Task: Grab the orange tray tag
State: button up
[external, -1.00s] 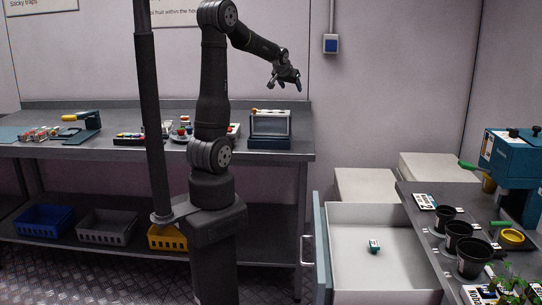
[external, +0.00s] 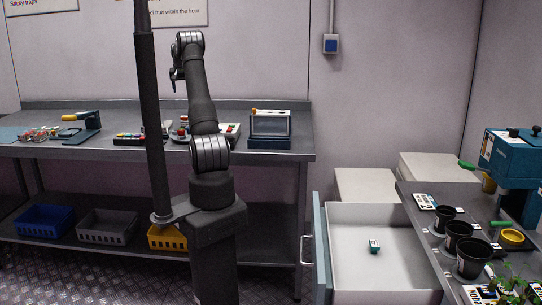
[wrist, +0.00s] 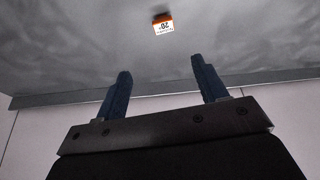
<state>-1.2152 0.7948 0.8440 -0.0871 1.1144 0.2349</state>
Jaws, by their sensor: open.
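The orange tray tag (wrist: 163,23) shows in the wrist view near the top edge. It has an orange and a white part with dark print, a dark piece at its top, and sits on a grey surface. My gripper (wrist: 162,68) has its two blue fingers spread apart with nothing between them. The tag is beyond the fingertips, apart from them. In the external view my gripper (external: 176,82) hangs above the back bench, seen small and partly hidden by my arm. I cannot make out the tag there.
The back bench (external: 60,151) holds a blue-grey rack (external: 270,142), a row of coloured items (external: 130,139) and a yellow-handled device (external: 84,122). An open drawer (external: 345,220) holds a small green-and-white item (external: 374,246). Pots (external: 474,257) stand on the right counter.

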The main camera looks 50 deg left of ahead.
aim_at(184, 117)
jog(key=x, duration=1.7)
jog(key=shift+s+a+f, duration=0.2)
jog(key=shift+s+f, duration=0.1)
jog(key=shift+s, duration=0.05)
jog(key=c, duration=1)
jog(key=shift+r, duration=0.1)
jog(key=shift+c, duration=0.2)
